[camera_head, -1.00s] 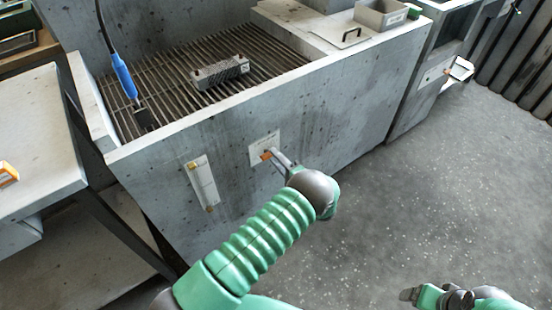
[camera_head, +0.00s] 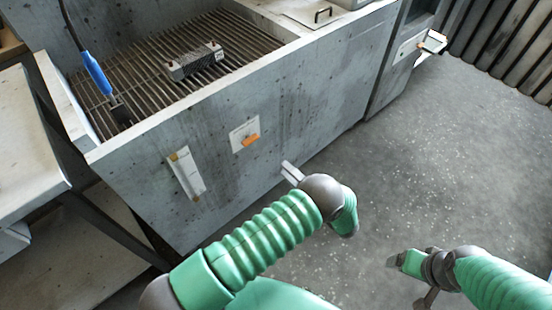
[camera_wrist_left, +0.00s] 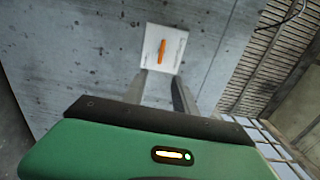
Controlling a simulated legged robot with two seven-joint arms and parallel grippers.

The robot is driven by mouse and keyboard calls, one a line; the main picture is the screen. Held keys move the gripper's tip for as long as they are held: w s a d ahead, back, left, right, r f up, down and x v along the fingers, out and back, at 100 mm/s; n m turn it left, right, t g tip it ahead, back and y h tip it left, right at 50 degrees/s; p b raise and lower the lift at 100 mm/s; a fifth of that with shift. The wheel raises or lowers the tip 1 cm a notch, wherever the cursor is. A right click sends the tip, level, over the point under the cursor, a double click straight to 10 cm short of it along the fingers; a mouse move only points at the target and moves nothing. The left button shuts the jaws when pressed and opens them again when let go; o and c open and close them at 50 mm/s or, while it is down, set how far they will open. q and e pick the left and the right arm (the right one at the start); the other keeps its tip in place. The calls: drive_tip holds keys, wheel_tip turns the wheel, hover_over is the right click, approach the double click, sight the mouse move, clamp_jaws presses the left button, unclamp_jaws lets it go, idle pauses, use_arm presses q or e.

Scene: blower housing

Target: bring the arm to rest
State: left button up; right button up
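My left gripper (camera_head: 291,172) is in front of the grey housing wall, to the lower right of a white plate (camera_head: 245,134) with an orange handle (camera_head: 250,141). In the left wrist view the two fingers (camera_wrist_left: 161,88) stand apart with nothing between them. The plate (camera_wrist_left: 176,58) and its upright-looking orange handle (camera_wrist_left: 162,51) show beyond the fingertips, clear of them. My right gripper (camera_head: 404,262) is low at the right over the floor. Its fingers are too small and turned to tell whether they are open.
The grey housing (camera_head: 290,105) has a slatted grate on top with a metal block (camera_head: 193,61) and a blue-handled tool (camera_head: 98,75). A white strip (camera_head: 187,174) is on its front. A bench (camera_head: 25,140) stands at left. The floor (camera_head: 440,150) at right is clear.

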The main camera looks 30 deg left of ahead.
use_arm(q)
drive_tip(key=shift+s+d, duration=0.2)
drive_tip(key=shift+d, duration=0.25)
drive_tip(key=w+d+r+n+t+h, duration=0.25)
drive_tip(key=w+r+t+h, duration=0.25)
drive_tip(key=w+r+h, duration=0.5)
drive_tip(key=s+a+n+g+h, duration=0.3)
drive_tip(key=s+g+h, duration=0.5)
drive_tip(key=s, duration=2.1)
wheel_tip(320, 180, up, 20)
drive_tip(key=w+g+y+p, duration=0.1)
drive_tip(key=p, duration=1.8)
drive_tip(key=shift+a+f+m, duration=0.15)
drive_tip(key=shift+f+m, duration=0.05)
drive_tip(key=shift+m, duration=0.15)
